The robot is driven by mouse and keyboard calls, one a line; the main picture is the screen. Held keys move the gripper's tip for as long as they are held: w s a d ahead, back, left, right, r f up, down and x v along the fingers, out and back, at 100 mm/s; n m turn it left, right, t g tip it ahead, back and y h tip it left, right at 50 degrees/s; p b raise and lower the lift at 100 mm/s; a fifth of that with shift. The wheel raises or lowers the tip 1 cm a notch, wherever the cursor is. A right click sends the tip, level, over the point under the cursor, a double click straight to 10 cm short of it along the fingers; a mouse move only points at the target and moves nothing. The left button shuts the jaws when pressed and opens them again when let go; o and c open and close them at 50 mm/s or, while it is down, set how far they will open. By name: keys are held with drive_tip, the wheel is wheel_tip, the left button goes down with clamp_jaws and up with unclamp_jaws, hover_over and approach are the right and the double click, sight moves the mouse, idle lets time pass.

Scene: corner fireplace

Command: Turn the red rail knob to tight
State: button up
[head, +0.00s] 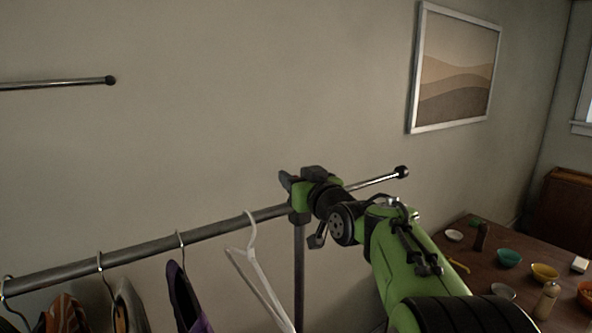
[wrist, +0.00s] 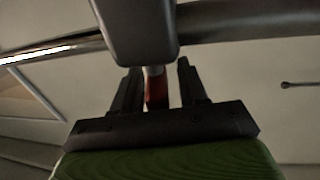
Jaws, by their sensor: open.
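The red rail knob (wrist: 156,93) shows in the wrist view as a narrow strip of red below a pale stem. It sits between the two black fingers of my gripper (wrist: 158,72). The fingers are open, with a gap visible on the right; I cannot tell whether either touches the knob. The dark joint block (wrist: 137,30) hides part of the left finger and the knob's upper end. In the head view my gripper (head: 288,184) is at the joint on the clothes rail (head: 200,232), and the knob is hidden behind my arm.
A white hanger (head: 252,240) and several garments hang left of the joint. A thin shiny rod (head: 375,182) extends right. A rack post (head: 299,270) stands below. A table (head: 470,240) with bowls is at lower right; a wall rod (head: 60,84) is at upper left.

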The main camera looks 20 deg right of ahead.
drive_tip(key=shift+w, duration=0.25)
drive_tip(key=shift+s, duration=0.1)
clamp_jaws()
drive_tip(key=shift+h, duration=0.3)
drive_tip(key=m+h+b, duration=0.2)
drive_tip(key=h, duration=0.1)
drive_tip(key=shift+f+m+h, duration=0.1)
drive_tip(key=shift+m+h, duration=0.3)
drive_tip(key=m+h, duration=0.1)
drive_tip(key=h, duration=0.1)
drive_tip(key=m+g+h+b, duration=0.1)
drive_tip(key=shift+d+m+g+h, duration=0.15)
drive_tip(key=shift+m+g+h, duration=0.15)
drive_tip(key=shift+h, duration=0.1)
drive_tip(key=m+g+h, duration=0.2)
drive_tip(key=h, duration=0.1)
drive_tip(key=m+g+h+p, duration=0.1)
drive_tip(key=shift+s+d, duration=0.1)
drive_tip(key=shift+d, duration=0.2)
drive_tip(key=shift+s+d+m+g+h+p, duration=0.15)
drive_tip(key=shift+m+g+h+p, duration=0.7)
drive_tip(key=shift+g, duration=0.05)
drive_tip(key=shift+s+d+m+g+h+p, duration=0.1)
drive_tip(key=shift+m+g+h+p, duration=0.7)
drive_tip(key=shift+m+g+h, duration=0.1)
